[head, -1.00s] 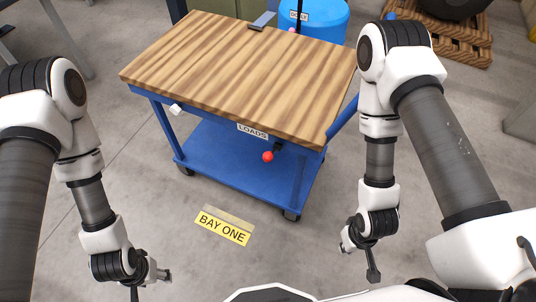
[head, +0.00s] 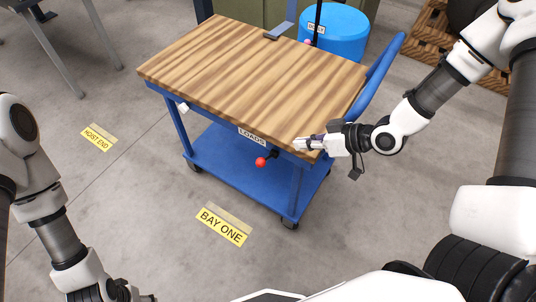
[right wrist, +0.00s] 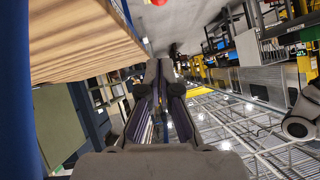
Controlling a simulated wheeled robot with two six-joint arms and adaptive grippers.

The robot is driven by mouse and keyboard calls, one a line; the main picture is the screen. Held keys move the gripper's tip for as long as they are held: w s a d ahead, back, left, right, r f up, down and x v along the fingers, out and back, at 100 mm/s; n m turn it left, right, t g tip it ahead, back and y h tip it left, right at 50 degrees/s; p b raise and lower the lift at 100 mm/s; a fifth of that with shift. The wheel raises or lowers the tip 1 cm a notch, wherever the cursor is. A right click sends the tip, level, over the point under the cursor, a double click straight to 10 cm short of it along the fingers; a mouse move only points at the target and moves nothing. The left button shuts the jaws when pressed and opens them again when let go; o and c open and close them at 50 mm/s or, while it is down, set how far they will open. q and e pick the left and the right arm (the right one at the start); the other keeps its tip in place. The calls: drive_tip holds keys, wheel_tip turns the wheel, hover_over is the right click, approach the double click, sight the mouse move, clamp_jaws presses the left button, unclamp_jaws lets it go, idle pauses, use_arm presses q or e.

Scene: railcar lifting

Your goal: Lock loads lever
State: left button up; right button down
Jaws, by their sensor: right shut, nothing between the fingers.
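The loads lever (head: 261,162) is a short dark arm with a red ball knob. It sticks out under the front edge of the cart's wooden top, just below the "LOADS" label (head: 252,137). A bit of red, likely the knob, shows at the top edge of the right wrist view (right wrist: 157,2). My right gripper (head: 300,144) is shut and empty at the cart's front right corner, to the right of the lever and apart from it. Its fingers also show in the right wrist view (right wrist: 165,75). My left gripper (head: 140,297) is low at the bottom left, partly cut off; its jaws are unclear.
The blue cart (head: 240,175) has a wooden top (head: 255,70) and a push handle (head: 388,60) at right. A blue drum (head: 335,35) stands behind it. Floor signs "BAY ONE" (head: 221,226) and "HOIST END" (head: 98,137) lie in front and left. The floor before the cart is clear.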

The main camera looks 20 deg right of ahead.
hover_over(269, 156)
drive_tip(key=s+a, duration=0.1)
drive_tip(key=s, duration=0.3)
wheel_tip(269, 156, down, 10)
use_arm(q)
drive_tip(key=shift+f, duration=0.1)
use_arm(e)
drive_tip(key=shift+w+a+r, duration=0.15)
drive_tip(key=shift+a+r, duration=0.05)
use_arm(q)
drive_tip(key=shift+s+f, duration=0.1)
drive_tip(key=shift+f, duration=0.05)
use_arm(e)
drive_tip(key=shift+f, duration=0.1)
